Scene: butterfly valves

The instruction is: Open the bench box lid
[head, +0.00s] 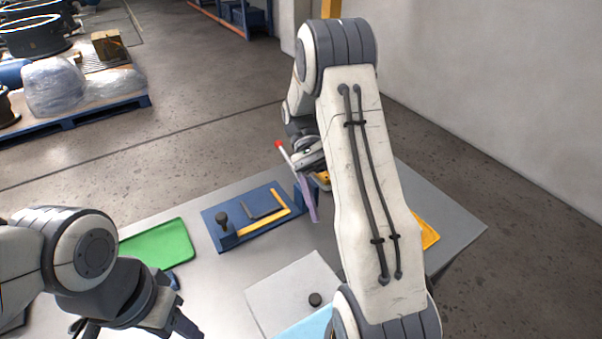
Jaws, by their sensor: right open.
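I cannot clearly make out the bench box or its lid. A yellow-orange piece (428,235) shows at the right of the grey bench (455,225), mostly hidden behind my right arm, and I cannot tell whether it belongs to the box. My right gripper (308,160) is open over the back of the bench, partly hidden by its own arm, close to a red-tipped white stick (285,154) and a purple strip (309,200). I cannot tell whether it touches them. My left gripper (135,329) is at the lower left, fingers spread, cut off by the frame edge.
A blue plate (215,222) with a black knob and a yellow angle piece lies mid-bench. A green tray (158,243) is left of it. A pale mat (285,285) with a dark round piece lies in front. A loaded blue pallet (75,118) stands on the floor behind.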

